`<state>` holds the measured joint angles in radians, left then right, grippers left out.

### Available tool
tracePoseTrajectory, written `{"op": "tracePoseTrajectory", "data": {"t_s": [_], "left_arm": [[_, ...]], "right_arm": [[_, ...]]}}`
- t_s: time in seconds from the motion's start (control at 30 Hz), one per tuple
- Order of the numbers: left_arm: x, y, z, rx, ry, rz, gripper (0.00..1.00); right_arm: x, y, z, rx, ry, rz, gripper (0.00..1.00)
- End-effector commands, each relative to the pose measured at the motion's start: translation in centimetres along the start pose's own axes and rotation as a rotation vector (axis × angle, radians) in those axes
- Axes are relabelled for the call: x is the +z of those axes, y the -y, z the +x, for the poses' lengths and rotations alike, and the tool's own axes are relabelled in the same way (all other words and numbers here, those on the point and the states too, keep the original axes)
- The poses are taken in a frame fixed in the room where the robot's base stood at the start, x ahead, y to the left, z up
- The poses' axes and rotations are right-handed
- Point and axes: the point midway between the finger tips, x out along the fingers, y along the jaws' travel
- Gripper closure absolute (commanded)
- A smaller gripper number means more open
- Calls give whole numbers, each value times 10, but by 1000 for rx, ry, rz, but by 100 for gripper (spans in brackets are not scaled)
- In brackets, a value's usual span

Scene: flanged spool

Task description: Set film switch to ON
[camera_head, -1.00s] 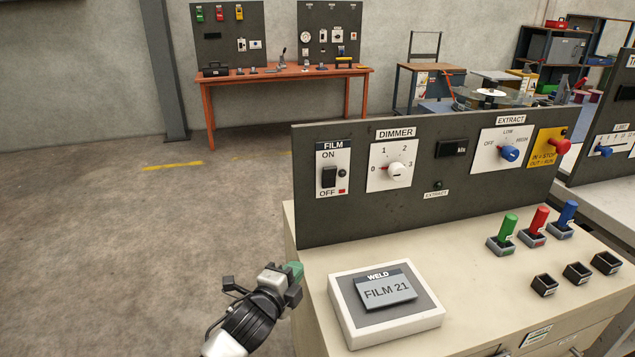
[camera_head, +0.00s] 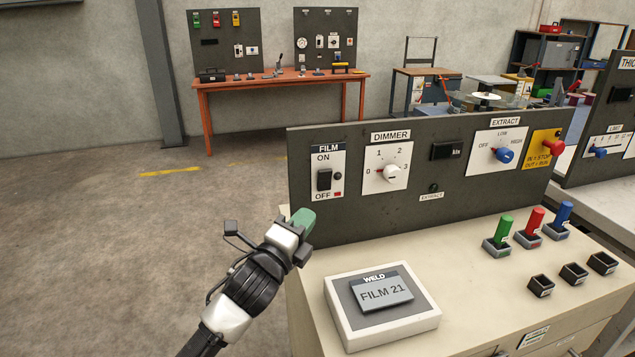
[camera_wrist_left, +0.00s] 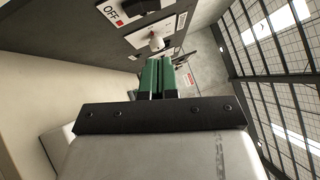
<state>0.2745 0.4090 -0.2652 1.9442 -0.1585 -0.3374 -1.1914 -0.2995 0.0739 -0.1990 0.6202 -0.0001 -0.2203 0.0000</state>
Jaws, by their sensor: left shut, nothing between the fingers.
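The film switch (camera_head: 324,179) is a black rocker on a white plate labelled FILM, with ON above and OFF below. It sits at the left end of the dark upright panel (camera_head: 365,227). A small red mark shows beside OFF. In the left wrist view the switch (camera_wrist_left: 142,6) is at the top edge, partly cut off, next to the OFF label. My left gripper (camera_head: 303,218), with green fingertips, is shut and empty, below and slightly left of the switch plate, apart from it. Its fingers (camera_wrist_left: 158,76) show together in the left wrist view. My right gripper is out of view.
The dimmer knob (camera_head: 392,172) is just right of the switch plate. A WELD display box (camera_head: 382,327) stands on the beige bench top below the panel. Green, red and blue levers (camera_head: 534,224) stand farther right. Open floor lies left of the bench.

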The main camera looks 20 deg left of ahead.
Motion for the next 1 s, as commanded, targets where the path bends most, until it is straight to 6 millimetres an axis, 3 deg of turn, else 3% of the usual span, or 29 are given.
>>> {"op": "tracePoseTrajectory", "data": {"t_s": [0.33, 0.4, 0.63, 1.0], "left_arm": [[0, 2, 75, 0, 1, -2, 100], [11, 2, 82, 1, 1, 2, 100], [26, 0, 98, 2, 0, 0, 100], [28, 0, 99, 1, 0, 0, 100]], "right_arm": [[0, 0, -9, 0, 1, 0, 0], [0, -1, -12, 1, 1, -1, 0], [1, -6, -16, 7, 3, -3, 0], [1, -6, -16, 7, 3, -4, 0]]}}
